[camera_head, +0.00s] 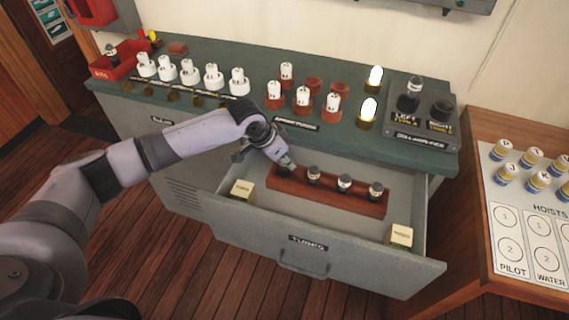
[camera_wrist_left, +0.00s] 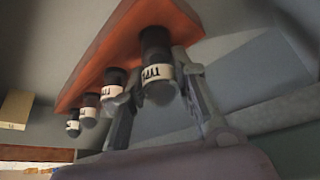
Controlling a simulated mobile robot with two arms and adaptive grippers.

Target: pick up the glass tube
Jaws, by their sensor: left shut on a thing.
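My left gripper (camera_head: 287,163) reaches down into the open drawer, at the left end of a red-brown rack (camera_head: 329,195). In the left wrist view its two fingers (camera_wrist_left: 158,72) are on either side of a dark glass tube (camera_wrist_left: 154,44) with a white lettered band, shut on it. This tube's end is still at the rack (camera_wrist_left: 105,42); I cannot tell how deep it sits. In the head view the gripper mostly hides it. Three similar tubes stand in a row to its right, the nearest one (camera_head: 314,175) close beside the gripper. My right gripper is not in view.
The grey drawer (camera_head: 262,229) holds a small pale box at the left (camera_head: 242,190) and another at the right (camera_head: 401,236). The green counter (camera_head: 222,108) above carries white tubes, lit bulbs and a dark stand (camera_head: 420,124). A hoists board (camera_head: 520,215) lies at the right.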

